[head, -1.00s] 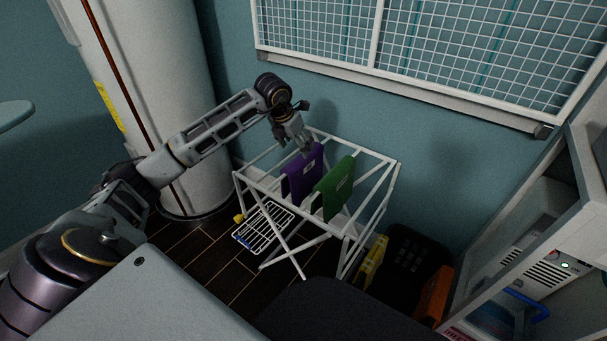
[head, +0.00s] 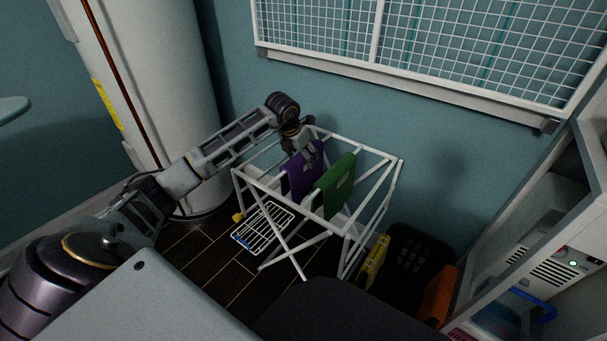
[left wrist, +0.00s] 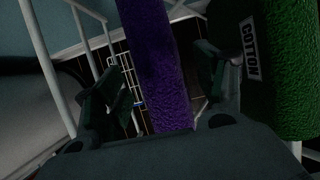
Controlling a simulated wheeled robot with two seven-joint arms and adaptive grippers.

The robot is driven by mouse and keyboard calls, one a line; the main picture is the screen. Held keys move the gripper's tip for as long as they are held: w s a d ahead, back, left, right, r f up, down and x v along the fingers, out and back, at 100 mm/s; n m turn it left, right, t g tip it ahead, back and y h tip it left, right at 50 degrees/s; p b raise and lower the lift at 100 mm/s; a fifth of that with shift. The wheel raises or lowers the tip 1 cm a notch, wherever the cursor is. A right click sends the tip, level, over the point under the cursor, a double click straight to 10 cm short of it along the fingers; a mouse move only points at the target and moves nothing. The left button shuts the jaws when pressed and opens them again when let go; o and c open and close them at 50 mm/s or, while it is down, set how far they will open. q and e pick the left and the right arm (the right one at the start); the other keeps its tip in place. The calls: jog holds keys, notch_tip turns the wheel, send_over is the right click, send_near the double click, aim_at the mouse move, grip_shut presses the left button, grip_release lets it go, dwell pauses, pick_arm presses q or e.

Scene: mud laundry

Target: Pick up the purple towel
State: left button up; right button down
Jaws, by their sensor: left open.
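The purple towel (head: 296,181) hangs over a bar of the white drying rack (head: 348,251), left of a green towel (head: 338,183). My left gripper (head: 309,158) is at the top of the purple towel in the head view and covers part of it. In the left wrist view the purple towel (left wrist: 158,70) runs between the two spread fingers of my left gripper (left wrist: 160,92). The green towel (left wrist: 290,65) is just beyond the right finger. My right gripper is in neither view.
A wall grid (head: 430,50) hangs behind, and a large white cylinder (head: 150,90) stands at the left.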

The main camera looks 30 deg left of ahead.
pick_arm(q)
jog(key=shift+w+f, duration=0.1)
jog(key=shift+f, duration=0.15)
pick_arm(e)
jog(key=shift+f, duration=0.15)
pick_arm(q)
jog(key=shift+b+x, duration=1.2)
jog(key=shift+x, duration=0.85)
jog(key=shift+w+f, duration=0.2)
jog(key=shift+f, duration=0.3)
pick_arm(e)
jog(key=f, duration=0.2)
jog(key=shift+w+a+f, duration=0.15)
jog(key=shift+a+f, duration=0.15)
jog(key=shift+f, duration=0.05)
pick_arm(q)
jog(key=shift+f, duration=0.2)
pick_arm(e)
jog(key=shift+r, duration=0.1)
pick_arm(q)
jog(key=c, duration=1.2)
jog(key=shift+c, duration=0.2)
